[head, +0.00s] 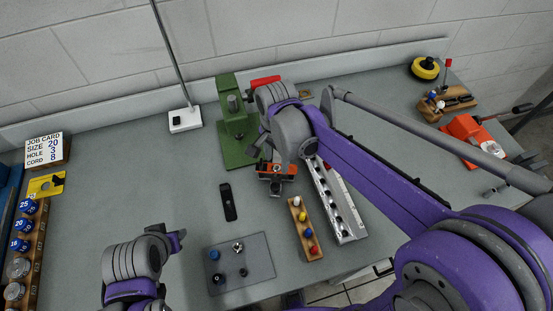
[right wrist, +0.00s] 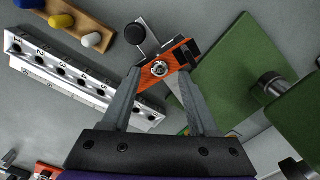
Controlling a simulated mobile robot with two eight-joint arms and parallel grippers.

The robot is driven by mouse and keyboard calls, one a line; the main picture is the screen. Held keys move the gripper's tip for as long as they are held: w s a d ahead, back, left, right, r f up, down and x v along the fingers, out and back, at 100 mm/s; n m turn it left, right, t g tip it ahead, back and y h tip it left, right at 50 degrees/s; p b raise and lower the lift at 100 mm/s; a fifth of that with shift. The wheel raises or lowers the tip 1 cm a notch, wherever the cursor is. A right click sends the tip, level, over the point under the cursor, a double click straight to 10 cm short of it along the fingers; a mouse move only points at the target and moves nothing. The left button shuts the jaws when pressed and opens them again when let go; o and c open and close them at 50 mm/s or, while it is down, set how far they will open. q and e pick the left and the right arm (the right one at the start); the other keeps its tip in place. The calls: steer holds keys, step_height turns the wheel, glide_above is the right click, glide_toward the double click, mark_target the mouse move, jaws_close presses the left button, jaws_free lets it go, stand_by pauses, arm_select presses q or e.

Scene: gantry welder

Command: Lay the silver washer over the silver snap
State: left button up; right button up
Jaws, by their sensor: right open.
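A small silver round piece with a dark centre (right wrist: 159,69) sits on an orange block (right wrist: 150,80); I cannot tell whether it is the washer or the snap. The block also shows in the head view (head: 285,170). Another small silver piece (head: 237,247) lies on the grey mat at the front; its exact shape is too small to tell. My right gripper (right wrist: 160,88) is open, its fingers on either side of the orange block, nothing clearly held. My left gripper (head: 177,241) is above the table left of the mat; its jaws are unclear.
Blue and dark small parts lie on the mat (head: 262,283). A green press (head: 228,145) stands behind the orange block. A numbered silver rail (head: 335,205) and a wooden strip with coloured pegs (head: 303,228) lie right of it. A black piece (head: 228,202) lies left.

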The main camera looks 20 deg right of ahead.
step_height(320, 180, up, 10)
steer(key=shift+p, duration=0.3)
steer(key=shift+s, duration=0.1)
steer(key=s+d+f+n+t, duration=0.5)
steer(key=s+f+n, duration=0.5)
steer(key=s, duration=0.3)
steer(key=shift+d+n+t, duration=0.3)
steer(key=shift+d+n, duration=0.5)
steer(key=shift+d, duration=0.05)
